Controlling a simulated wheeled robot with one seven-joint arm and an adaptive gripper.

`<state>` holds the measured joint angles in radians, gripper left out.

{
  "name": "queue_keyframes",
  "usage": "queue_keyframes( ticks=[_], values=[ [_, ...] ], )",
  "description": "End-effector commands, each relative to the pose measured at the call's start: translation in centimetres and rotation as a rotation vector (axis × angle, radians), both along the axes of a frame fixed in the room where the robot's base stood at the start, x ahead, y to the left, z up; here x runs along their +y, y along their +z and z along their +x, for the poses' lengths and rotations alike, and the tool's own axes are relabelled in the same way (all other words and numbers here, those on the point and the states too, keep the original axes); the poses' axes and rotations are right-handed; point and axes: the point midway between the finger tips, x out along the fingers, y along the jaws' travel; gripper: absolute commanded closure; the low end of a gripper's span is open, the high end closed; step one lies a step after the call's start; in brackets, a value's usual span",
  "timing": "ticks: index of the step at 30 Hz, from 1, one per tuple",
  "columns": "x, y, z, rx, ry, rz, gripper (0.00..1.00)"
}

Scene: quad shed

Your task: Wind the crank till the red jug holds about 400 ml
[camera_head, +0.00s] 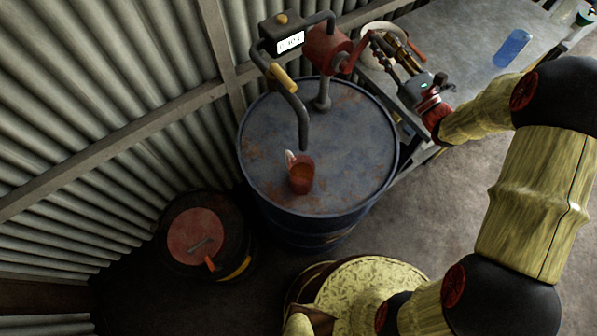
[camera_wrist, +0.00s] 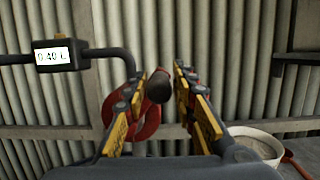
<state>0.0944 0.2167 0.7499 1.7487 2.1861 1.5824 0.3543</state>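The red jug (camera_head: 301,174) stands upright on the drum's top under the spout (camera_head: 303,136), with amber liquid inside. The meter (camera_wrist: 54,56) reads 0.40 L in the wrist view; its display (camera_head: 290,42) is too small to read in the head view. The red crank (camera_head: 356,54) is on the right of the red pump body (camera_head: 325,48). My gripper (camera_head: 381,43) is beside the crank. In the wrist view, the dark round end of the crank handle (camera_wrist: 159,88) lies between my parted fingers (camera_wrist: 162,78), with narrow gaps visible.
The blue drum (camera_head: 262,150) stands by the corrugated wall. A smaller dark drum (camera_head: 197,236) with a red lid is lower left. A workbench (camera_head: 470,45) at upper right holds a pale bowl (camera_wrist: 254,143), partly behind my gripper in the head view, and a blue item (camera_head: 512,47).

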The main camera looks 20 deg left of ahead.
Motion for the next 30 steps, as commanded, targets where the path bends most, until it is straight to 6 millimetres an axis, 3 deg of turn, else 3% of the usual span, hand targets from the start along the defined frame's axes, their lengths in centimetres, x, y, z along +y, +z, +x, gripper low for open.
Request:
queue_keyframes(
  ticks=[5, 14, 30],
  values=[
    [0.0, 0.0, 0.0, 0.0, 0.001, 0.0, 0.61],
    [-0.1, 0.0, -0.1, 0.0, 0.0, 0.0, 0.61],
    [-3.7, 0.0, -2.9, 0.001, 0.0, -0.001, 0.61]
  ],
)
